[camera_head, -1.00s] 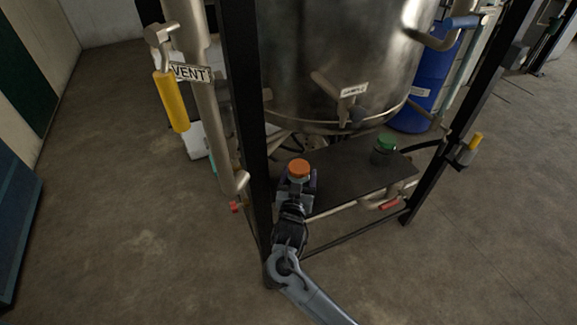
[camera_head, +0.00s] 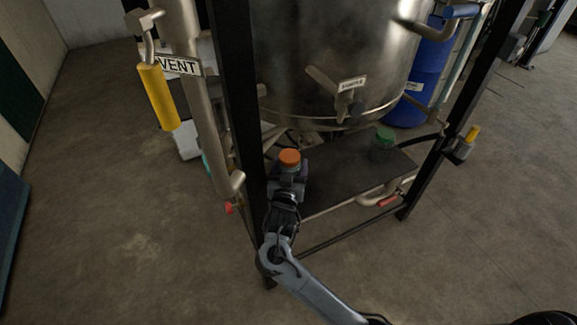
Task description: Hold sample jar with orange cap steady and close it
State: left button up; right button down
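The sample jar with the orange cap (camera_head: 289,157) is near the left end of the dark shelf (camera_head: 335,183) under the steel tank. The cap is on top of the jar; I cannot tell whether it is fully tight. My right gripper (camera_head: 287,178) is at this jar, just below the cap, its fingers around the jar body. The gripper hides most of the body, so I cannot see whether the fingers touch it. A second jar with a green cap (camera_head: 384,137) stands upright on the shelf to the right. My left gripper is out of view.
Black frame posts stand left (camera_head: 238,120) and right (camera_head: 452,125) of the shelf. A sample valve (camera_head: 345,100) projects from the tank (camera_head: 330,50) above it. A vent pipe (camera_head: 195,95) with a yellow handle is at the left. The shelf between the jars is clear.

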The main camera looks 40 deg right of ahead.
jog(key=shift+f, duration=0.1)
jog(key=shift+c, duration=0.4)
grip_release()
jog(key=shift+w, duration=0.15)
jog(key=shift+o, duration=0.4)
jog(key=shift+f+b, duration=0.2)
jog(key=shift+b, duration=0.5)
jog(key=p+v, duration=0.1)
jog(key=v, duration=0.4)
jog(key=p+v, duration=0.1)
jog(key=v, duration=0.5)
jog(key=shift+r+p, duration=0.25)
jog(key=shift+p, duration=0.15)
jog(key=shift+s+a, duration=0.35)
jog(key=shift+s, duration=0.1)
